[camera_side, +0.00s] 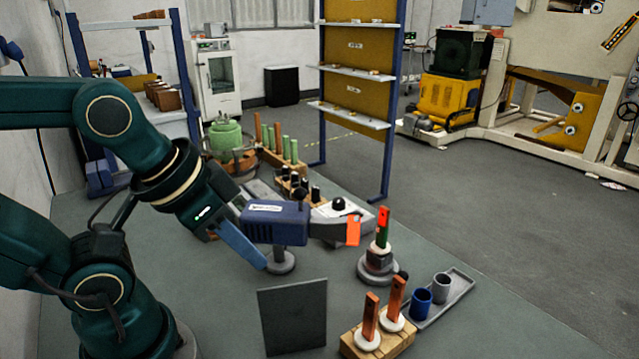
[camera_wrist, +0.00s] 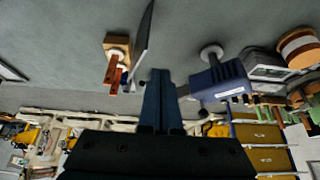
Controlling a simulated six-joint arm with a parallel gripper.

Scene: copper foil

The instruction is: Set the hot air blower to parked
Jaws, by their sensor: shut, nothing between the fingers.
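The hot air blower (camera_side: 275,222) has a dark blue body with a white label and a grey nozzle. It stands on a post with a round grey base (camera_side: 282,263). In the side view its nozzle points right, towards a dark holder (camera_side: 379,262) carrying an upright orange and green piece. An orange plate (camera_side: 353,230) shows at the nozzle end. My gripper (camera_side: 257,260) is shut and empty, with blue fingers pointing down beside the blower body; contact cannot be told. In the wrist view the blower (camera_wrist: 222,80) lies right of my shut fingers (camera_wrist: 160,75), with a gap between.
A dark upright panel (camera_side: 292,317) stands in front. A wooden block (camera_side: 400,338) with orange pieces on white discs and a grey tray (camera_side: 455,296) with two cups stand at front right.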

